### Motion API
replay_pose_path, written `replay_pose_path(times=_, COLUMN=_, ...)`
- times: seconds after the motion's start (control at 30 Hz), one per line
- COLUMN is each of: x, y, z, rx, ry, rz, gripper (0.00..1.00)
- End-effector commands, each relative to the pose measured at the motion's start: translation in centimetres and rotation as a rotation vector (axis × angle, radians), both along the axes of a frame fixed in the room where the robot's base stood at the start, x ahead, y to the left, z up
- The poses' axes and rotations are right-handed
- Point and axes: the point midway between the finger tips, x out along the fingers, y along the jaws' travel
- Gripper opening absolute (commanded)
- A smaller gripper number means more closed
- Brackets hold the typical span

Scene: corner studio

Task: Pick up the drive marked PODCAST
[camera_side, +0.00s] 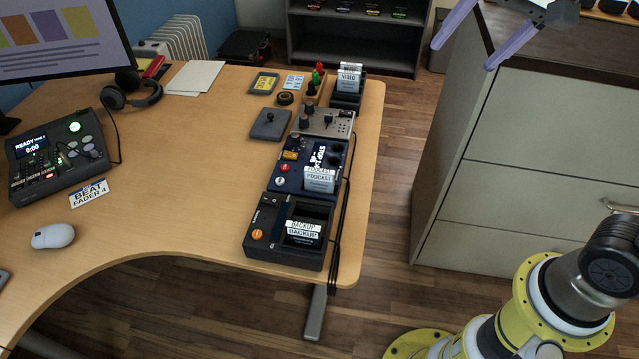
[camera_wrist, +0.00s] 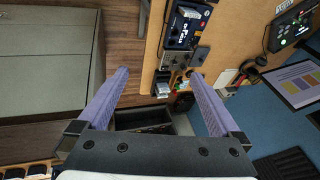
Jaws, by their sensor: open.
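The drive marked PODCAST (camera_side: 320,180) is a dark block with a white label. It stands upright in a dark blue dock (camera_side: 283,183) near the right edge of the desk in the side view. The dock appears at the top of the wrist view (camera_wrist: 183,33), where I cannot read the drive's label. My gripper (camera_side: 463,56) has two purple fingers, spread apart with nothing between them. It is high at the upper right, well away from the drive, beside the grey cabinet. The wrist view also shows the open fingers (camera_wrist: 159,74).
A drive marked BACKUP (camera_side: 304,232) sits in a black dock in front; one marked VIDEO (camera_side: 348,80) stands behind. A grey knobbed box (camera_side: 327,122) is just behind the blue dock. Cables run along the desk's right edge. A tall grey cabinet (camera_side: 540,150) stands right, across a floor gap.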

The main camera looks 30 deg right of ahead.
Motion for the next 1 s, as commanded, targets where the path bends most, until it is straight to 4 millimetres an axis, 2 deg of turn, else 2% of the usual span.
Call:
replay_pose_path(times=0.03, x=2.3, y=0.9, z=-0.4, rx=0.015, ry=0.030, rz=-0.023, gripper=1.00)
replay_pose_path(times=0.1, x=4.9, y=2.0, z=-1.1, rx=0.035, ry=0.066, rz=-0.059, gripper=1.00)
replay_pose_path(times=0.27, x=10.7, y=5.2, z=-4.0, rx=0.060, ry=0.149, rz=-0.124, gripper=1.00)
replay_pose_path(times=0.4, x=14.9, y=8.4, z=-8.3, rx=0.057, ry=0.226, rz=-0.148, gripper=1.00)
replay_pose_path(times=0.5, x=17.0, y=10.7, z=-12.0, rx=0.042, ry=0.281, rz=-0.139, gripper=1.00)
replay_pose_path(times=0.6, x=18.1, y=12.6, z=-15.7, rx=0.019, ry=0.332, rz=-0.113, gripper=1.00)
replay_pose_path(times=0.73, x=18.2, y=14.1, z=-19.6, rx=-0.009, ry=0.390, rz=-0.088, gripper=1.00)
replay_pose_path(times=1.0, x=17.5, y=15.0, z=-23.3, rx=-0.028, ry=0.428, rz=-0.070, gripper=1.00)
